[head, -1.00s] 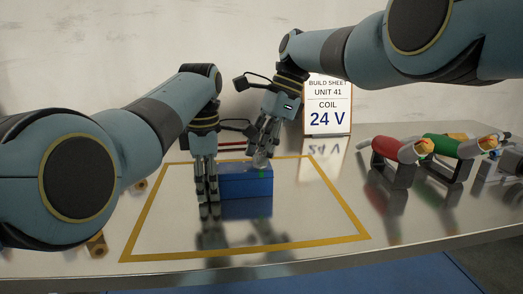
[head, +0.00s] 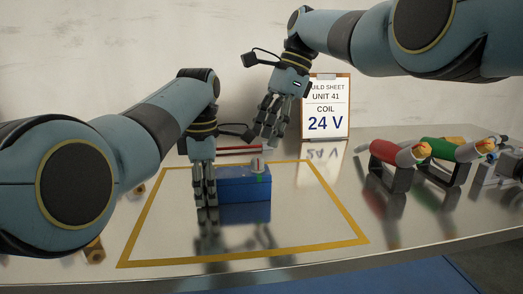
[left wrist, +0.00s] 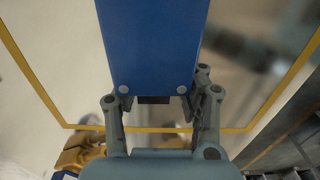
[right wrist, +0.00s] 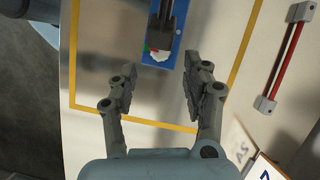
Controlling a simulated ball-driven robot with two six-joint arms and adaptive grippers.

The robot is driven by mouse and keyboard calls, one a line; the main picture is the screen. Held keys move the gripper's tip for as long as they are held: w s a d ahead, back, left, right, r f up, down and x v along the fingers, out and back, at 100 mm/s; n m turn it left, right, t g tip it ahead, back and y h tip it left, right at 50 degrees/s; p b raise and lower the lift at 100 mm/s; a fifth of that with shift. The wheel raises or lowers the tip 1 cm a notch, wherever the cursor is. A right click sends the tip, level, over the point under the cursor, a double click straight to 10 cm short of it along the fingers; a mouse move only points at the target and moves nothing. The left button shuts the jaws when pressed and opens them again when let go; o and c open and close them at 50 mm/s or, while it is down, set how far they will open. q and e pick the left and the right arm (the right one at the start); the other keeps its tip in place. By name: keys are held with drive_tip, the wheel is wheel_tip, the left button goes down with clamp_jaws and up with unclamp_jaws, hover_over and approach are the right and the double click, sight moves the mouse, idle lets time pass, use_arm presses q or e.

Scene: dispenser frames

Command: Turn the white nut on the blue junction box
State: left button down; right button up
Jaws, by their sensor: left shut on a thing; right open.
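The blue junction box (head: 240,190) lies on the steel table inside a yellow outline; it also shows in the left wrist view (left wrist: 150,45) and right wrist view (right wrist: 174,58). The white nut (head: 257,164), with a red mark, sits on top near the box's right end, above a green mark on the box. It also shows in the right wrist view (right wrist: 161,57). My left gripper (head: 205,195) is shut on the box's left end. My right gripper (head: 266,136) is open and empty above the nut, apart from it.
A build sheet (head: 325,105) reading "COIL 24 V" stands behind. A red bar (right wrist: 285,57) lies at the back. Red (head: 398,153) and green (head: 448,149) cylinders on dark stands are at the right. Brass-coloured pieces (head: 96,250) lie left, partly behind my arm.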

drive_tip(key=v, duration=0.6)
drive_tip(key=shift+r, duration=0.15)
drive_tip(key=shift+d, duration=0.1)
use_arm(q)
drive_tip(key=c, duration=0.7)
unclamp_jaws()
